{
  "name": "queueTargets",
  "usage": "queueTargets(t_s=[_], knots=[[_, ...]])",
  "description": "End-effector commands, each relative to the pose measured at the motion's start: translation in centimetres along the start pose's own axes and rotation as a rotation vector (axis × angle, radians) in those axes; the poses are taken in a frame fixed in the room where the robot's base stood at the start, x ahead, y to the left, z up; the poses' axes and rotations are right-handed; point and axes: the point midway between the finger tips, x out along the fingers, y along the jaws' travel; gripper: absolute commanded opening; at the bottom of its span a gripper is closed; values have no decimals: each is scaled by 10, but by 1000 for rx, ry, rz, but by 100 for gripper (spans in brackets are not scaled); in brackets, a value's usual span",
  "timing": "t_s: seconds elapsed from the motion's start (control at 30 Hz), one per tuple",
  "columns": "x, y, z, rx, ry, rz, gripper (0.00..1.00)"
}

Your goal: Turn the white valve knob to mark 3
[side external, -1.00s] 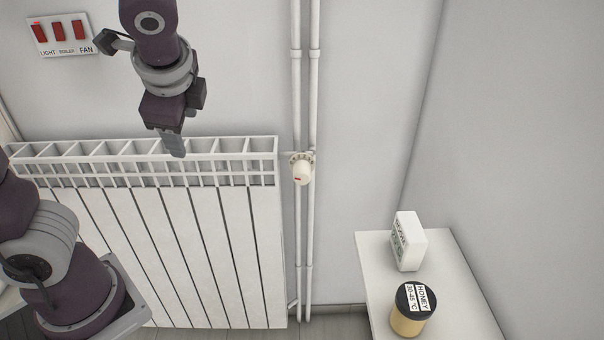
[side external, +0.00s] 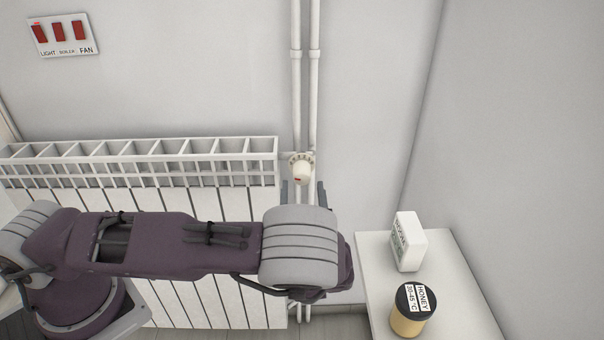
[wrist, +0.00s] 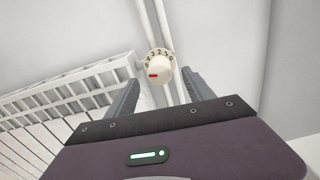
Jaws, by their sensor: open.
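The white valve knob (side external: 302,172) sits at the right end of the radiator, in front of two vertical pipes. In the wrist view the knob (wrist: 160,70) shows a red mark on its front and a dial of black numbers around its back; which number the mark lines up with is too small to tell. My gripper (wrist: 156,88) is open, with one grey finger on each side below the knob and the knob seen beyond the gap. It appears apart from the knob. In the side view only the fingertips (side external: 302,188) show; my arm hides the rest.
A white radiator (side external: 140,150) lies left of the knob. A white table (side external: 375,262) at the lower right bears a honey jar (side external: 411,310) and a small white box (side external: 408,241). A switch panel (side external: 62,36) is on the wall at the upper left.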

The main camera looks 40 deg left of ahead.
Motion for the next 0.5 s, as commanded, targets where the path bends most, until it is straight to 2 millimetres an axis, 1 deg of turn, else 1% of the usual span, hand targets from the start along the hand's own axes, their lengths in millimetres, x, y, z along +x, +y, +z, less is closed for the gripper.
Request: queueTargets(t_s=[0.2, 0.3, 0.4, 0.5], knots=[[42, 2, 1, 1, -1, 4, 61], [56, 1, 1, 0, 0, 4, 61], [63, 1, 1, 1, -1, 1, 61], [65, 1, 1, 1, -1, 1, 61]])
